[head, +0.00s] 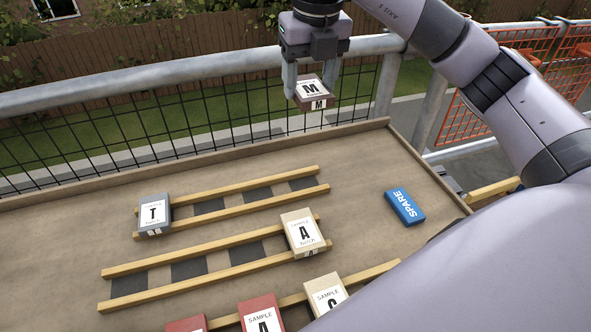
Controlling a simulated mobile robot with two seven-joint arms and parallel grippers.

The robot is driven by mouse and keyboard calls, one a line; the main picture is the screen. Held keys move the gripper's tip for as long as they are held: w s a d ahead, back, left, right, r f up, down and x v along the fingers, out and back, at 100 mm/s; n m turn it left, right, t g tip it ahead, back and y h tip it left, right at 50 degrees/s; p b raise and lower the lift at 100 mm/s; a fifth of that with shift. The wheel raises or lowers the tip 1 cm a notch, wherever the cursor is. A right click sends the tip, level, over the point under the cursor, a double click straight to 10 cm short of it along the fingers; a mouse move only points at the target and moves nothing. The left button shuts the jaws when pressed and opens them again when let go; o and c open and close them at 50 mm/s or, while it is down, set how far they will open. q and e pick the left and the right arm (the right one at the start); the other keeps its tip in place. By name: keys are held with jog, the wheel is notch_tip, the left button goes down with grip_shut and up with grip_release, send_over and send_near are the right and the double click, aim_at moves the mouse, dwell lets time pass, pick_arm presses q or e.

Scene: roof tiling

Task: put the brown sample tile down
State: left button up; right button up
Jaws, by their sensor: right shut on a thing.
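The brown sample tile (315,94), marked M on its label, is held in the air above the back edge of the board. My right gripper (311,84) points down and is shut on it, one finger on each side. The tile hangs roughly level, clear of the board and of the rails below. My left gripper does not show in the head view.
A grey T tile (154,215) and a cream A tile (302,233) rest on wooden rails. A blue SPARE block (405,207) lies at the right. More tiles, including a red one (260,316) and a cream one (326,294), stand in front. Dark slots between the rails are empty.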

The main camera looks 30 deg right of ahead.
jog(key=shift+w+f, duration=0.1)
jog(key=shift+w, duration=0.05)
jog(key=shift+f+b, duration=1.15)
jog(key=shift+f, duration=8.75)
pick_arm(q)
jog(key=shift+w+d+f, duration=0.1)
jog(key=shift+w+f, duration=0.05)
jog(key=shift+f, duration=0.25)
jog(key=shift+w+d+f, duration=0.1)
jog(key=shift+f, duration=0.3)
pick_arm(e)
jog(key=shift+f+b, duration=0.4)
jog(key=shift+f, duration=0.05)
jog(key=o, duration=1.2)
jog(key=shift+c, duration=0.2)
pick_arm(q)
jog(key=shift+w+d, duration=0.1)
